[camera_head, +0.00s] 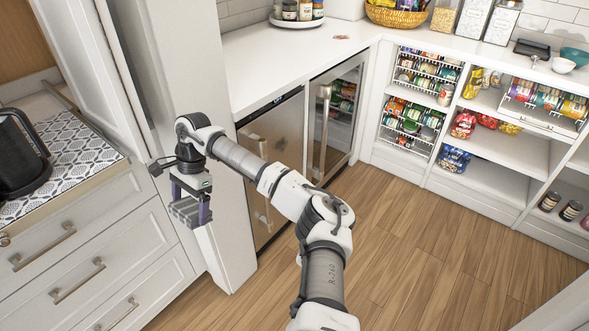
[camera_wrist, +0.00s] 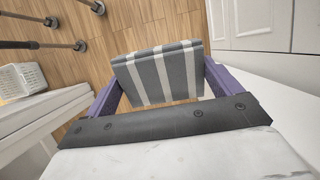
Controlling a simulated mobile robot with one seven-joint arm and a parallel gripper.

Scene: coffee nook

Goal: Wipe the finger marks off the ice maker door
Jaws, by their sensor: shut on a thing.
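My gripper (camera_head: 190,212) is shut on a folded grey cloth with white stripes. In the wrist view the cloth (camera_wrist: 158,76) sits between my two purple fingers, above the wood floor. The ice maker appears to be the stainless-fronted unit (camera_head: 286,128) under the counter, left of the glass-door fridge. Its door is shut and has a vertical bar handle. My gripper hangs to the left of it, in front of a white panel, apart from the door.
The white tall panel (camera_head: 182,60) stands close beside my gripper. White drawers (camera_head: 95,265) with bar handles are at the left. The glass-door fridge (camera_head: 343,105) and open shelves (camera_head: 500,150) are to the right.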

